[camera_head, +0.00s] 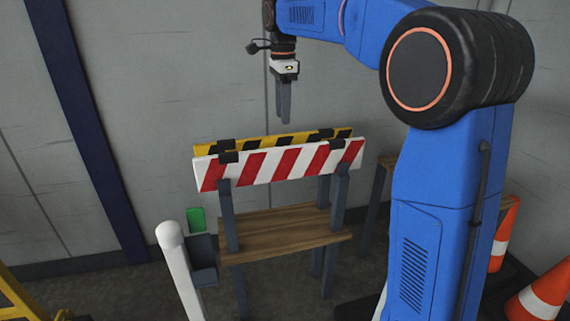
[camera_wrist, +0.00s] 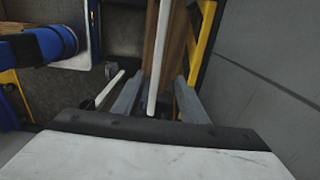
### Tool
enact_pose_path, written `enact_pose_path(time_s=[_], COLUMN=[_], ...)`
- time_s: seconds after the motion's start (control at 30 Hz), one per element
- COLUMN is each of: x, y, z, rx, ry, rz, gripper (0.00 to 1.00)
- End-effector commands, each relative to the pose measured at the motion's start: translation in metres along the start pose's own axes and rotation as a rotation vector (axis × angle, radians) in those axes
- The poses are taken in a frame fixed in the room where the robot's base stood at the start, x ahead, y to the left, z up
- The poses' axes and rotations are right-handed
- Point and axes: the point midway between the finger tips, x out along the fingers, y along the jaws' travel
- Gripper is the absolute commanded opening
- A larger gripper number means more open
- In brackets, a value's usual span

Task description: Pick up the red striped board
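The red striped board (camera_head: 278,165), white with slanted red stripes, stands on edge in the dark brackets of a rack. My gripper (camera_head: 284,120) points down above the boards, apart from them in the head view. In the wrist view my gripper (camera_wrist: 160,82) shows its two grey fingers spread, with nothing held. A long white edge (camera_wrist: 157,60), which looks like the striped board's top edge, runs between the fingers from that view. The board's striped face is hidden there.
A yellow and black board (camera_head: 205,149) stands just behind the striped one. A wooden shelf (camera_head: 275,232) lies below. A white post (camera_head: 181,265) and a green object (camera_head: 196,220) are at left. An orange cone (camera_head: 540,293) stands at right; the grey wall is behind.

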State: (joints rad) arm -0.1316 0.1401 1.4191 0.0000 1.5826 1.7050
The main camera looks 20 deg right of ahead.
Motion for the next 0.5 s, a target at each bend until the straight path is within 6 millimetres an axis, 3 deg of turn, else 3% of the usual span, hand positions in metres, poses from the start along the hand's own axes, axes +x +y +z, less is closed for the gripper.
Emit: enact_pose_path(time_s=[0.5], x=[0.09], y=[0.002], z=[-0.001], rx=[-0.002], ry=[0.0], rz=[0.002], gripper=[0.39])
